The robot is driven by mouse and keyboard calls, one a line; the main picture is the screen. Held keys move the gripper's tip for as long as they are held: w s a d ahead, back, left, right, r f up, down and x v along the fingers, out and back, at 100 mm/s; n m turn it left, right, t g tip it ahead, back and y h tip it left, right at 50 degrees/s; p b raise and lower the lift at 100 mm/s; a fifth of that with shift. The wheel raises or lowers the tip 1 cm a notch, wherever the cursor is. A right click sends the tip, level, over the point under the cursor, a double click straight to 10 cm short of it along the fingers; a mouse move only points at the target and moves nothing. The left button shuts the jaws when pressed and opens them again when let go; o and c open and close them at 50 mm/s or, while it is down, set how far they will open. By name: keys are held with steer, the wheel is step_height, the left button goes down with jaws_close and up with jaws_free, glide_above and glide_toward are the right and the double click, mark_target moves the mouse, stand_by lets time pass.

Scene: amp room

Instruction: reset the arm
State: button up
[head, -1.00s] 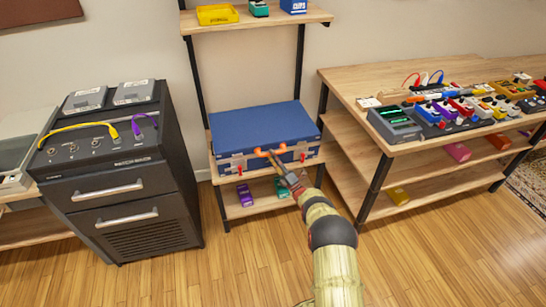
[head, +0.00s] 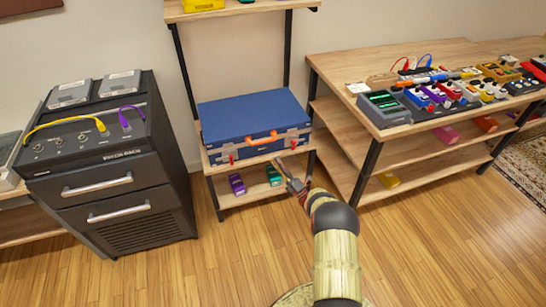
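My arm reaches up from the bottom of the head view. My gripper (head: 287,175) is at its end, in front of the right side of the middle shelf and apart from the case's handle. The fingers are small and seen from behind, so I cannot tell whether they are open or shut. A blue case (head: 250,115) with an orange handle (head: 262,139) and red latches lies closed on the middle shelf (head: 212,168).
A black amp cabinet (head: 110,170) with a yellow and a purple cable stands at left. A wooden workbench (head: 345,60) with several pedals stands at right. Purple and green pedals (head: 237,184) sit on the low shelf. The wooden floor (head: 235,265) in front is clear.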

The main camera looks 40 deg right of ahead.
steer(key=shift+s+f, duration=0.15)
steer(key=shift+s, duration=0.1)
stand_by(0.4)
